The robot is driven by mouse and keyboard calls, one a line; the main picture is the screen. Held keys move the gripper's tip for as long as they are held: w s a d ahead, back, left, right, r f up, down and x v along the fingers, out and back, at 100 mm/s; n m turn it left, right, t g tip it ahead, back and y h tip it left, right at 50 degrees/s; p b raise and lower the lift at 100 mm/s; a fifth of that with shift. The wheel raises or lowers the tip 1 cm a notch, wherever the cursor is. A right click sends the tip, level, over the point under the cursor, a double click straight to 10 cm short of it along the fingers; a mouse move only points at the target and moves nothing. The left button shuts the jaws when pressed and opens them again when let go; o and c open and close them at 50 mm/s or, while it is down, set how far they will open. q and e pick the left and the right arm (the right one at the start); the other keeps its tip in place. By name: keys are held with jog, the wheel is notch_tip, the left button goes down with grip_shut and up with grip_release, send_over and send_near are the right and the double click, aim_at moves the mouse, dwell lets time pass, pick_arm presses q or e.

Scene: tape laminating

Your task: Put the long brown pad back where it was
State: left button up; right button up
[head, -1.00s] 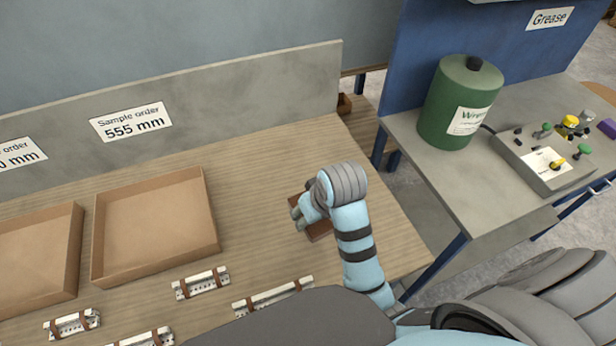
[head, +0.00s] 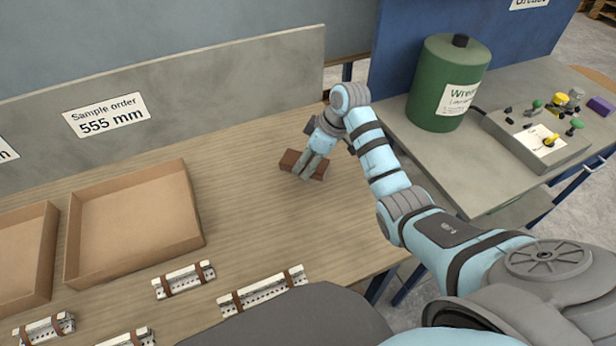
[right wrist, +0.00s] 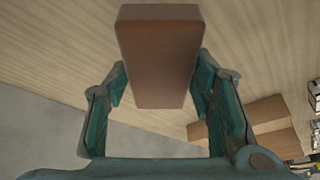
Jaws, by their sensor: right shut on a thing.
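The long brown pad (head: 290,159) is a plain brown block over the right part of the wooden worktable, near its back. My right gripper (head: 308,171) is shut on its middle, with the pad's ends sticking out on both sides. In the right wrist view the pad (right wrist: 160,55) sits between the two fingers of the gripper (right wrist: 162,85). I cannot tell whether the pad touches the tabletop. My left gripper is not in view.
A cardboard tray (head: 195,240) and another stand at the left. Several strapped white strips, including one long one (head: 262,290), lie along the front. A grey back panel (head: 230,85) edges the table. A green canister (head: 448,80) stands on the right-hand bench.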

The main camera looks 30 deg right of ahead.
aim_at(308, 182)
notch_tip(308, 182, down, 5)
jog(key=shift+a+f+b, duration=0.1)
jog(key=shift+b, duration=0.45)
jog(key=o, duration=1.1)
jog(key=p+v, duration=0.3)
jog(key=v, duration=0.8)
jog(key=shift+w, duration=0.1)
jog(key=shift+r, duration=0.6)
